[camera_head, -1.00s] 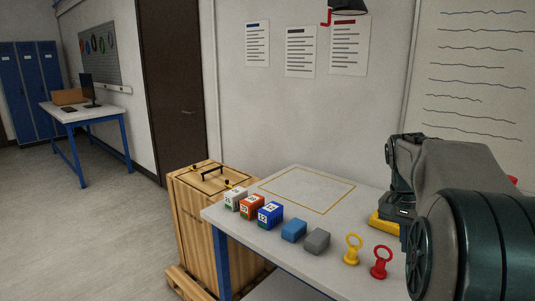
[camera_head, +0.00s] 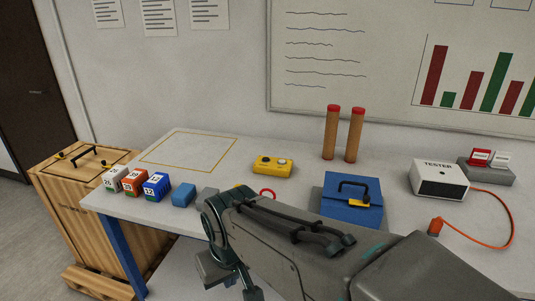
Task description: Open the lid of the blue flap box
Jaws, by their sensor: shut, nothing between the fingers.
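The blue flap box (camera_head: 345,212) stands on the table right of the middle in the head view. Its lid is down, with a black handle on top and a yellow latch at the front. My arm crosses in front of the box's lower edge and hides part of it. My gripper (camera_head: 248,289) is at the bottom edge of the view, left of the box and apart from it. It is shut and empty, and its tips are hardly visible.
A yellow button box (camera_head: 273,166), two red-topped cylinders (camera_head: 331,133) and a white tester (camera_head: 439,180) with an orange cable surround the blue box. Numbered cubes (camera_head: 156,187) and blocks line the left front edge. A yellow-outlined area (camera_head: 190,150) is bare. A wooden crate (camera_head: 80,205) stands left.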

